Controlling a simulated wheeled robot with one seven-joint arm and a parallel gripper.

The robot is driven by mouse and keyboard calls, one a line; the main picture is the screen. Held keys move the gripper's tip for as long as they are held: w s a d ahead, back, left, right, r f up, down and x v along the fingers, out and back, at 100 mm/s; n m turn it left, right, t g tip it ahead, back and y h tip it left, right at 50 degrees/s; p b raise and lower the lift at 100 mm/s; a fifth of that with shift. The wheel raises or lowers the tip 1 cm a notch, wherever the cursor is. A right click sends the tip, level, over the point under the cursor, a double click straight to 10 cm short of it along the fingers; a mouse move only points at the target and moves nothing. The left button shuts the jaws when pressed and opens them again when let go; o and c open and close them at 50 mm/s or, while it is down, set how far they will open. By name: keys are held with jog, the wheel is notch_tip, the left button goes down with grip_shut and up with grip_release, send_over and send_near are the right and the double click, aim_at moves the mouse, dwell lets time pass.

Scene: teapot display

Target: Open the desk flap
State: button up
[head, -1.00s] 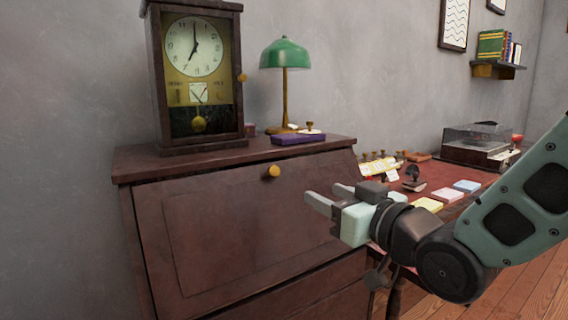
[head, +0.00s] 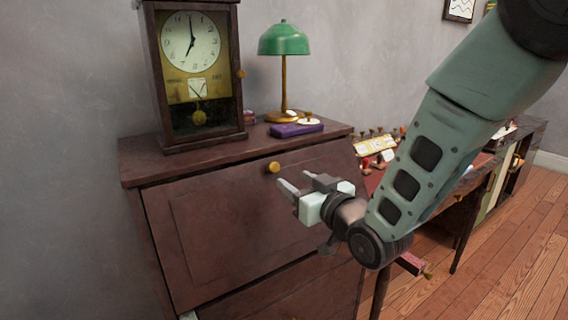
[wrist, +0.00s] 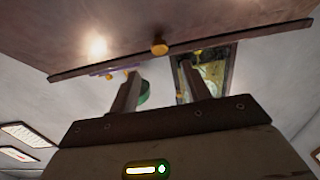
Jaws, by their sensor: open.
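The desk flap (head: 235,225) is a dark reddish-brown slanted panel on the front of the desk, and it is closed. Its round brass knob (head: 274,167) sits near the top edge. My gripper (head: 284,191) is open and empty, just below and to the right of the knob in the head view and apart from it. In the wrist view, which appears upside down, the flap (wrist: 200,22) fills the top and the knob (wrist: 159,47) lies beyond and between my two fingers (wrist: 165,85).
On the desk top (head: 150,168) stand a tall clock (head: 195,90), a green lamp (head: 284,45) and a purple book (head: 296,129). A table with small items, including a yellow card (head: 375,147), is at the right, partly behind my arm. Wooden floor (head: 500,230) lies at the lower right.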

aim_at(275, 166)
jog(key=x, duration=0.7)
jog(key=shift+w+a+p, duration=0.15)
jog(key=shift+w+p, duration=0.15)
jog(key=shift+p, duration=0.05)
jog(key=shift+c, duration=0.3)
grip_shut()
